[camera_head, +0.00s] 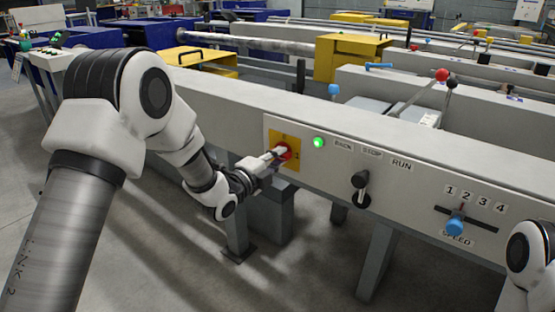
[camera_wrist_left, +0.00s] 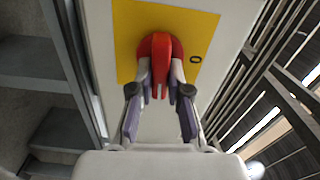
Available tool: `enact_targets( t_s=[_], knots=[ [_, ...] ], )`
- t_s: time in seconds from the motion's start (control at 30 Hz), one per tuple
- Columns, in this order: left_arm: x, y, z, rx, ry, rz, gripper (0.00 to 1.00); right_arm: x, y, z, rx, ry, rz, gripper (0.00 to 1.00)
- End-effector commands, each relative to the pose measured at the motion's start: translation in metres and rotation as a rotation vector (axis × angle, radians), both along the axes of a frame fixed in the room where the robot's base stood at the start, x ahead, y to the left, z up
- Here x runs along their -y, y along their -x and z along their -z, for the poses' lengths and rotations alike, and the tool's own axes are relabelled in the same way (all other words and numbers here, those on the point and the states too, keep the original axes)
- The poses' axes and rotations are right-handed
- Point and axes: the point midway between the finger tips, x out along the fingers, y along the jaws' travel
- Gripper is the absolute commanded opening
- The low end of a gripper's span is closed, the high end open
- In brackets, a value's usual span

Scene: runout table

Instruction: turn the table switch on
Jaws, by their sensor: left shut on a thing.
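The table switch is a red rotary knob (camera_head: 283,152) on a square yellow plate (camera_head: 273,134), on the front face of the long grey table. In the left wrist view the red knob (camera_wrist_left: 160,48) sits on the yellow plate (camera_wrist_left: 205,25), with a "0" mark to its right. My left gripper (camera_head: 272,157) is at the knob. In the left wrist view its fingers (camera_wrist_left: 160,82) are shut on the knob's handle, one on each side. The fingers partly hide the handle. A green lamp (camera_head: 319,142) right of the plate looks lit. My right gripper is out of view.
On the same panel are a black lever (camera_head: 360,185) below "BACK STOP RUN" and a blue slider (camera_head: 455,224) marked "SPEED". Part of my right arm shows at the right edge. Yellow boxes (camera_head: 350,58) and a red-knobbed lever (camera_head: 441,75) stand behind the panel.

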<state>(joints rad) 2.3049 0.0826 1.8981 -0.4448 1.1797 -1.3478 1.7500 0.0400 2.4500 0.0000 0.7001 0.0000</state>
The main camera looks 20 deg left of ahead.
Motion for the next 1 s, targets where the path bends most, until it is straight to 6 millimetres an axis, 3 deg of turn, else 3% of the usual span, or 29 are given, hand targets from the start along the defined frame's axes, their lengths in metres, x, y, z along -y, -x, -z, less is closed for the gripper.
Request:
enact_targets(
  t_s=[0.3,0.77,0.8,0.83,0.87,1.0],
  knots=[
    [0.0002,0.0000,0.0013,0.037,-0.101,0.000,0.00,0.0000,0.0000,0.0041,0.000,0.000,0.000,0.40],
    [0.0002,-0.0001,0.0012,0.040,-0.113,0.000,0.00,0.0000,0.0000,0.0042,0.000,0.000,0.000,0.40],
    [0.0002,-0.0001,0.0012,0.040,-0.113,0.000,0.27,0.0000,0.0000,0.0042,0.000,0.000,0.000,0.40],
    [0.0002,0.0000,0.0013,0.040,-0.113,0.000,0.38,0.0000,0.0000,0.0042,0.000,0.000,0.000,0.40],
    [0.0002,0.0000,0.0013,0.040,-0.113,0.000,0.42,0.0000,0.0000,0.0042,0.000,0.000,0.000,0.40],
    [0.0001,0.0000,0.0012,0.040,-0.112,0.000,0.42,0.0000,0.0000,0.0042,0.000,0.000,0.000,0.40]
  ],
)
